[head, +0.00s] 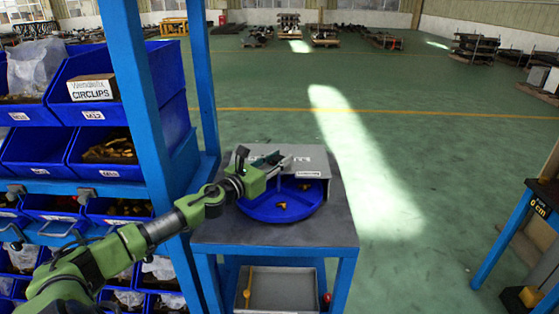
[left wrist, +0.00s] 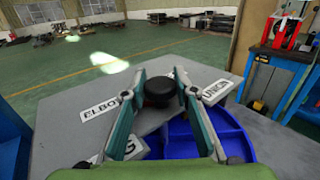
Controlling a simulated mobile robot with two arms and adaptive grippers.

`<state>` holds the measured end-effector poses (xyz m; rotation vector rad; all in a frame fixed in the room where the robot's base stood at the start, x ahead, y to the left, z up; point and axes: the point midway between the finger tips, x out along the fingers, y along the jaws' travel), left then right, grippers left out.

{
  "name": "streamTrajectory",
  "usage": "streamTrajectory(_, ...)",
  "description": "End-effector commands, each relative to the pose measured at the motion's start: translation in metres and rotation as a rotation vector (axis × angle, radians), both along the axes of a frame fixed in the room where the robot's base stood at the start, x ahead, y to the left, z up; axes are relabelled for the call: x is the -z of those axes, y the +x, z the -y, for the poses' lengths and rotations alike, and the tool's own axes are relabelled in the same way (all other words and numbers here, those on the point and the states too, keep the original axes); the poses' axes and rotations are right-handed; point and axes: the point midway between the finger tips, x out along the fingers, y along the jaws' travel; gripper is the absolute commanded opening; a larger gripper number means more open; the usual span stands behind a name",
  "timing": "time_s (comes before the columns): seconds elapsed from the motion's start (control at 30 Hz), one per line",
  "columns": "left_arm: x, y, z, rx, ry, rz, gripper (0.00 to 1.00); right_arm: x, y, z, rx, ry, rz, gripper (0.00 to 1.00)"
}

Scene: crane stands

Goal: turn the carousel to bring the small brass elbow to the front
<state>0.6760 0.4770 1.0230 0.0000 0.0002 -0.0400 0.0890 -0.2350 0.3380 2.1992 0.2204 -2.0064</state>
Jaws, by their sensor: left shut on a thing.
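The blue carousel (head: 262,211) sits on a grey-topped stand, its back part under a grey cover (head: 318,160). Two small brass pieces lie in its open front part, one near the middle (head: 281,206) and one nearer the cover (head: 305,187). They are too small to tell which is an elbow. My left gripper (head: 283,160) is over the cover. In the left wrist view its fingers (left wrist: 160,84) are shut on a round black knob (left wrist: 158,92). The blue carousel (left wrist: 222,125) shows below right there. My right gripper is in neither view.
The cover carries white labels, one reading UNION (left wrist: 217,90) and one partly hidden, starting ELBO (left wrist: 98,110). A blue rack with bins (head: 95,120) stands close at left. A grey tray (head: 283,287) is on the stand's lower shelf. Floor beyond is open.

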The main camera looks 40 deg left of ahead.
Motion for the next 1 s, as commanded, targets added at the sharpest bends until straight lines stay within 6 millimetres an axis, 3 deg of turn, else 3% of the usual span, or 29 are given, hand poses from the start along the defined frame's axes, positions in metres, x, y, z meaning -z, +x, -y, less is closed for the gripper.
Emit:
streamTrajectory(0.07, 0.001, 0.000, 0.001, 0.001, 0.000, -0.002, 0.00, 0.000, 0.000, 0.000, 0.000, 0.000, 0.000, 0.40)
streamTrajectory(0.1, 0.001, 0.000, 0.001, 0.001, 0.000, -0.002, 0.32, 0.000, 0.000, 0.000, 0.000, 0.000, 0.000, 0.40)
streamTrajectory(0.17, 0.001, 0.000, 0.000, 0.001, 0.000, -0.001, 0.45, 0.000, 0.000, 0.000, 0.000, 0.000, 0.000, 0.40)
streamTrajectory(0.63, 0.001, -0.005, 0.000, 0.000, -0.001, -0.001, 0.45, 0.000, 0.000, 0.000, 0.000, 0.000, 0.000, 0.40)
streamTrajectory(1.0, 0.003, -0.046, -0.001, 0.000, -0.001, -0.004, 0.45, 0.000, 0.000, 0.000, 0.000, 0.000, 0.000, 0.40)
